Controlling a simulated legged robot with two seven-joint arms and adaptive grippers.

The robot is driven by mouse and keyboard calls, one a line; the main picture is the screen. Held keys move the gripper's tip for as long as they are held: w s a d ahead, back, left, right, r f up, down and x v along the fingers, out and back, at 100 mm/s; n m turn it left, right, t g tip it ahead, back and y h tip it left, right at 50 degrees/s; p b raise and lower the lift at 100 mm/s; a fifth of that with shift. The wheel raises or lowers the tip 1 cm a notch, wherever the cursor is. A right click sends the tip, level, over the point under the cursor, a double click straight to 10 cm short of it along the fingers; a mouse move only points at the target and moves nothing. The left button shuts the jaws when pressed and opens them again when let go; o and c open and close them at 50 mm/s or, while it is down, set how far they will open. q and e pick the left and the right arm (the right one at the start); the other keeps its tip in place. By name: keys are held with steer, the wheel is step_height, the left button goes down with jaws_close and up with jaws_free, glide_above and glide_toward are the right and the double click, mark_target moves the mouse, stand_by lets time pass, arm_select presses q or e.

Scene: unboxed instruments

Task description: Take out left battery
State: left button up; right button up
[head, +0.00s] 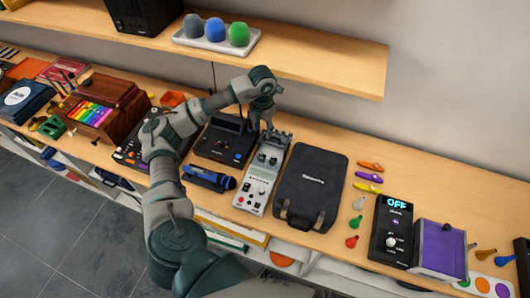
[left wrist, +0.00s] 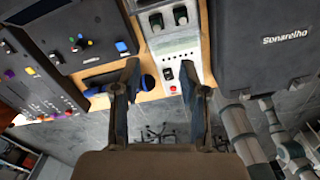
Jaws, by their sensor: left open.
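A narrow light-grey device (head: 256,192) with knobs lies on the bench between a dark console and a black case. In the left wrist view the grey device (left wrist: 178,58) has two dark rounded pieces side by side in its upper part. The left one (left wrist: 157,22) looks like the left battery, the other (left wrist: 181,16) like the right one. My left gripper (head: 262,121) is above the far end of the device, pointing down. In the left wrist view its fingers (left wrist: 159,78) are spread, with nothing between them. My right gripper is not in view.
The black case (head: 314,180) stands close on the right. The dark console (head: 225,140) and a blue microphone (head: 210,179) are close on the left. A shelf (head: 300,62) with coloured foam balls (head: 215,32) hangs behind my arm.

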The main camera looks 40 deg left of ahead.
arm_select(q)
steer(key=p, duration=0.1)
glide_above(262, 156)
steer(key=w, duration=0.1)
steer(key=f, duration=0.8)
steer(key=shift+a+f, duration=0.3)
steer(key=shift+f, duration=0.1)
steer(key=f+p, duration=0.1)
steer(key=f, duration=0.1)
steer(key=f+p, duration=0.1)
steer(key=f, duration=0.1)
steer(key=shift+s+f, duration=0.2)
steer(key=shift+f, duration=0.15)
steer(key=shift+d+f, duration=0.15)
steer(key=shift+f, duration=0.1)
steer(key=shift+w+d, duration=0.1)
steer(key=shift+d, duration=0.05)
steer(key=c, duration=0.6)
steer(key=shift+a, duration=0.25)
jaws_close()
steer(key=shift+a+f, duration=0.15)
steer(key=shift+a, duration=0.05)
